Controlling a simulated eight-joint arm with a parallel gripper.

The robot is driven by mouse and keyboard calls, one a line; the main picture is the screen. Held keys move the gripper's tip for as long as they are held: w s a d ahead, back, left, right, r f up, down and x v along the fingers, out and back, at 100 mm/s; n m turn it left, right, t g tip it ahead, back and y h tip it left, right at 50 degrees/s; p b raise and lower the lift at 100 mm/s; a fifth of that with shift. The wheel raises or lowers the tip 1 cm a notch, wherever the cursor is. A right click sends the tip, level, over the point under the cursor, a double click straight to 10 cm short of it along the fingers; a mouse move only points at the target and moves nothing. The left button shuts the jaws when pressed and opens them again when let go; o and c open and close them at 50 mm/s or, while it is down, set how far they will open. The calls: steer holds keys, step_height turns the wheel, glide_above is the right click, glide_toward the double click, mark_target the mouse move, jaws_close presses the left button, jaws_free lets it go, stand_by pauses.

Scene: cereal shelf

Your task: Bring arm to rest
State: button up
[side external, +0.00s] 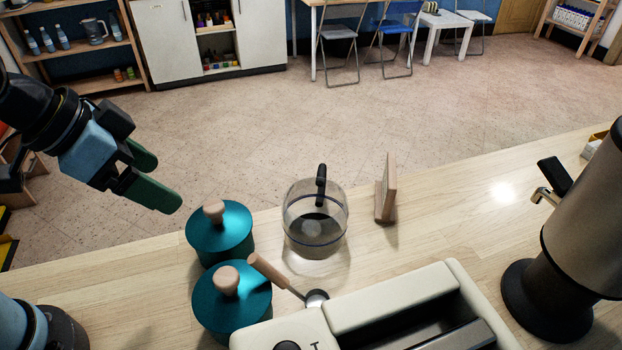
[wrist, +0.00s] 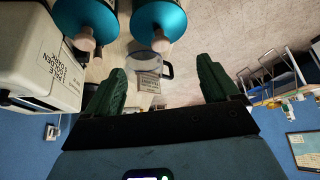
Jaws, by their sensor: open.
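My gripper (side external: 160,173) is in the upper left of the side external view, raised beyond the far edge of the counter. Its two green fingers are apart with nothing between them. In the wrist view, my gripper (wrist: 160,88) also shows both fingers spread and empty. It touches nothing and is left of the teal canisters.
Two teal lidded canisters (side external: 219,232) (side external: 231,297) stand on the wooden counter (side external: 440,220). A glass jug (side external: 316,220), a wooden stand (side external: 387,190), a cream toaster-like appliance (side external: 395,296) and a metal dispenser (side external: 585,220) stand to their right. Open floor lies behind.

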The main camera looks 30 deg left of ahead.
steer(key=w+a+f+n+t+y, duration=0.1)
steer(key=w+a+f+n, duration=0.3)
steer(key=a, duration=0.5)
steer(key=shift+w+a+f+n+t+y, duration=0.25)
steer(key=shift+w+f+n+t+y, duration=0.1)
steer(key=shift+n+y, duration=0.35)
